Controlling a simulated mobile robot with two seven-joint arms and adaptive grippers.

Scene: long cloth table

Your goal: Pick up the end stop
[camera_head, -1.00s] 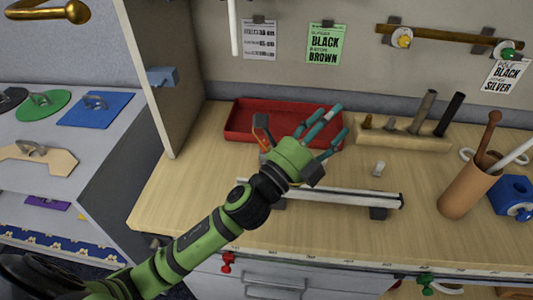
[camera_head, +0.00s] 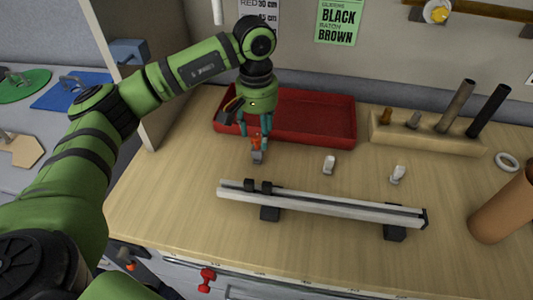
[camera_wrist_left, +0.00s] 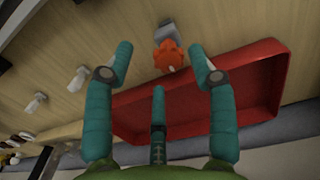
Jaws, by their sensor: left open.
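A small grey block with an orange top (camera_head: 257,146) stands on the wooden table in front of the red tray; it may be the end stop. It also shows in the left wrist view (camera_wrist_left: 168,56). My left gripper (camera_head: 255,133) points down right over it, fingers open around or just above the orange top; contact cannot be told. In the left wrist view the three fingers of the gripper (camera_wrist_left: 159,66) are spread, with the orange top just beyond the tips. Two small pale pieces, one nearer (camera_head: 329,164) and one farther right (camera_head: 398,174), stand on the table. My right gripper is not in view.
The red tray (camera_head: 345,120) is close behind the gripper. A pale rail with black fittings (camera_head: 330,205) lies in front. A side panel rises left.

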